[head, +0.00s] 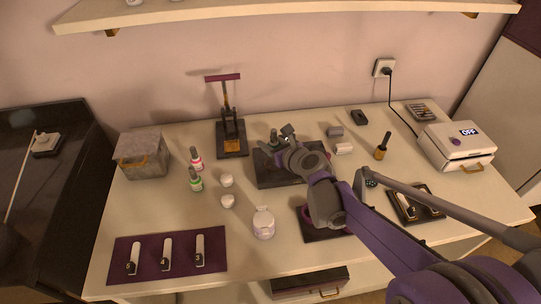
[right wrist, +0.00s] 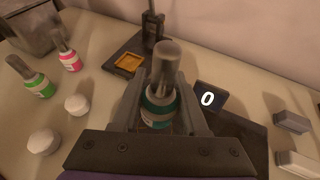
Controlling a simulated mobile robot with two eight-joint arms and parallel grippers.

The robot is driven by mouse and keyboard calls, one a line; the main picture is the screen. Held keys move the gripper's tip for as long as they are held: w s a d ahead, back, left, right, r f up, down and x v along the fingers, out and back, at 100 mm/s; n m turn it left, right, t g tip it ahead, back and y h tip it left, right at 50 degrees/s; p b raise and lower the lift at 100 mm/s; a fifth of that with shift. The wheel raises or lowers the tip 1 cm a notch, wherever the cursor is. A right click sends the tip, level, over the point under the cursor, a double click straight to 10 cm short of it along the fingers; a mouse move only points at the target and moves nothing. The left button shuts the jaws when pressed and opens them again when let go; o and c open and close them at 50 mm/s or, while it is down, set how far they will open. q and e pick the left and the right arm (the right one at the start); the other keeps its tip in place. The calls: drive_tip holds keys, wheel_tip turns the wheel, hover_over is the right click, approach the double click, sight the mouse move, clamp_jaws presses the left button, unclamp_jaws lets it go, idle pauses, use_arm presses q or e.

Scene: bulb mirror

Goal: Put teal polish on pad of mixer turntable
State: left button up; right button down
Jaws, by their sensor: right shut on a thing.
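The teal polish (right wrist: 158,105) is upright between the two fingers of my right gripper (right wrist: 160,118) in the right wrist view, its grey cap pointing up. The gripper is shut on it. In the head view the right gripper (head: 284,141) and the teal polish (head: 273,137) are over the back part of a dark base, which looks like the mixer (head: 266,178). My left gripper is out of view.
Pink (head: 196,158) and green (head: 195,179) polishes and white jars (head: 227,181) stand left. A press-like stand (head: 231,138) is behind. A gold bottle (head: 382,146) and white OFF device (head: 456,146) are right. A purple mat (head: 150,281) lies front left.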

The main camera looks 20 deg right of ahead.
sight(269, 159)
drive_tip(key=shift+f+b, duration=0.45)
drive_tip(key=shift+f, duration=1.7)
drive_tip(key=shift+f, duration=0.2)
drive_tip(key=shift+c, duration=2.2)
unclamp_jaws()
drive_tip(key=shift+r, duration=0.15)
drive_tip(key=shift+s+r, duration=0.2)
drive_tip(key=shift+r, duration=0.05)
drive_tip(key=p+v, duration=0.2)
drive_tip(key=v, duration=0.9)
drive_tip(key=shift+s, duration=0.3)
